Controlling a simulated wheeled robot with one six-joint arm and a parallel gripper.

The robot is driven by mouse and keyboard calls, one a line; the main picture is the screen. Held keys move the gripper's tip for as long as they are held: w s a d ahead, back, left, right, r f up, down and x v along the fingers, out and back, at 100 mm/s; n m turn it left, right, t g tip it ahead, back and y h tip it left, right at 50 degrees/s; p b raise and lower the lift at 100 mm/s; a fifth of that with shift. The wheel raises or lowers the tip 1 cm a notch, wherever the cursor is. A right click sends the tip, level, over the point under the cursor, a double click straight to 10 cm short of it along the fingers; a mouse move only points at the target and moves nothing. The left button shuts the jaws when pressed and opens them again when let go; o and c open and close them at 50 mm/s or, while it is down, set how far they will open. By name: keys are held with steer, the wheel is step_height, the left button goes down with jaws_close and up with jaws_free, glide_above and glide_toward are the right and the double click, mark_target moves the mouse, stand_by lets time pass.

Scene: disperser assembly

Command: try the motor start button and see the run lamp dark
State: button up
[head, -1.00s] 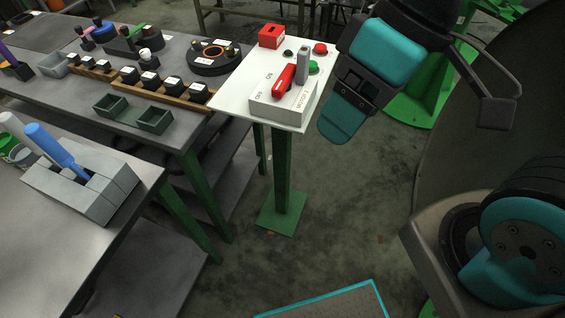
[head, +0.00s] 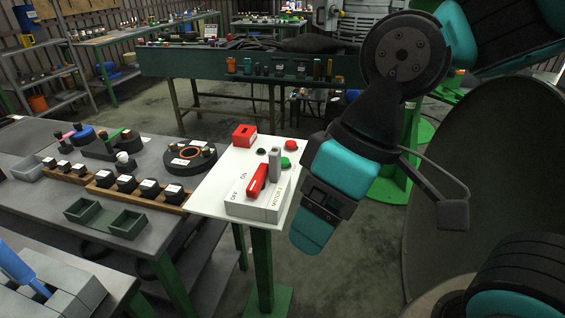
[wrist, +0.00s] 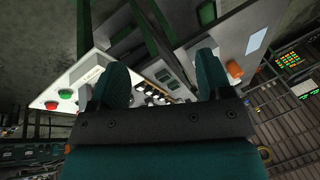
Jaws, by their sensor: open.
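The white control panel (head: 213,197) stands on a green post, with a red button (head: 291,146) and a green button (head: 287,162) near its right edge. A small dark green round piece (head: 262,151) beside them looks unlit; I cannot tell whether it is the run lamp. A grey upright block (head: 275,164) partly covers the green button. My gripper (head: 312,234) hangs just right of the panel, touching none of it. In the wrist view its fingers (wrist: 160,82) are apart and empty, and the red button (wrist: 51,105) and green button (wrist: 65,94) lie left of them.
A red switch handle (head: 257,180) lies on the box (head: 256,207) labelled MOTOR, with OFF and ON marked beside it. A red box (head: 244,134) sits at the panel's back. A parts bench (head: 60,188) adjoins at left. A large dark round shape stands at right.

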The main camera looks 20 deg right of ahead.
steer(key=shift+c, duration=0.2)
jaws_close()
stand_by(0.3)
stand_by(1.4)
